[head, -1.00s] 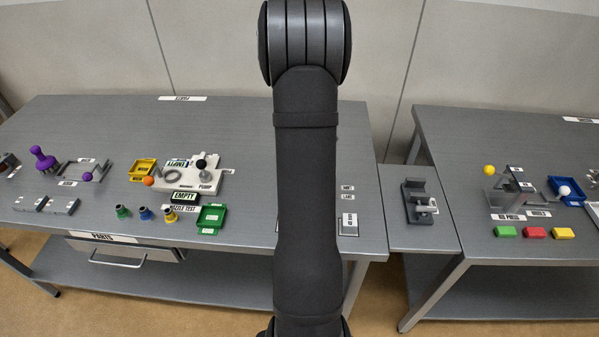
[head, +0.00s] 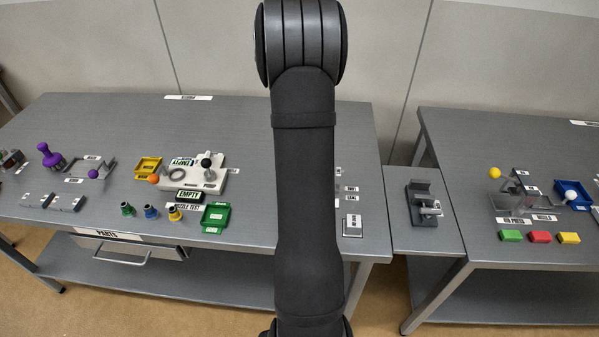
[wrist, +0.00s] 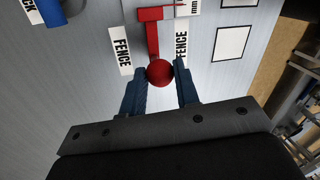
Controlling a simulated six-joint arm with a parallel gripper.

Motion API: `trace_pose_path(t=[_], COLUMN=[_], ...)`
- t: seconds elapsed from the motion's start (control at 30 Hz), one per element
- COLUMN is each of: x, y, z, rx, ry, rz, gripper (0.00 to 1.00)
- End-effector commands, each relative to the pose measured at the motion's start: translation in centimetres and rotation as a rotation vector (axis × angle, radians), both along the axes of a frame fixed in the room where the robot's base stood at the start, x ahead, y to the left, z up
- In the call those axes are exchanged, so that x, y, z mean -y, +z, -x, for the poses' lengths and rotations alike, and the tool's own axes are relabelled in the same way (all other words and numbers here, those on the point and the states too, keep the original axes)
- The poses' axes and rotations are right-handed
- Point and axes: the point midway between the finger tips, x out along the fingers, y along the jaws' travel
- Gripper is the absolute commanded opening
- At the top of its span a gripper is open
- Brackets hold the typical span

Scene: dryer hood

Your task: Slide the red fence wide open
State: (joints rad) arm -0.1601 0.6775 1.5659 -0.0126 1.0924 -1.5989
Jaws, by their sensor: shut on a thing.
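In the wrist view the red fence (wrist: 152,36) shows at the top as a red bar with an arm that ends in a round red knob (wrist: 159,73). White FENCE labels (wrist: 121,51) lie on either side of the arm. My gripper (wrist: 160,70) has its two blue fingers around the knob and is shut on it. The far part of the fence is cut off by the top edge of the picture. In the head view my arm covers the middle of the table, and neither the fence nor my gripper shows.
In the wrist view a blue part (wrist: 48,12) lies at the top left and a white square pad (wrist: 230,44) at the right, near the table edge. In the head view a green tray (head: 215,217) and the EMPTY/pump station (head: 200,178) stand left of my arm.

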Motion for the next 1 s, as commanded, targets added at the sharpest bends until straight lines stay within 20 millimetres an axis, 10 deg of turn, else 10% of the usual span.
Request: trace_pose_path(t=[0.1, 0.13, 0.23, 0.67, 1.0], x=[-0.5, -0.5, -0.5, -0.4, -0.7], y=[0.0, 0.0, 0.0, 1.2, 8.8], z=[0.0, 0.0, 0.0, -0.3, -1.8], rx=[0.002, 0.002, 0.002, 0.003, 0.007], ry=[0.001, 0.001, 0.002, 0.001, 0.001], rz=[-0.008, -0.008, -0.007, -0.006, -0.007], gripper=[0.0, 0.33, 0.5, 0.5, 0.5])
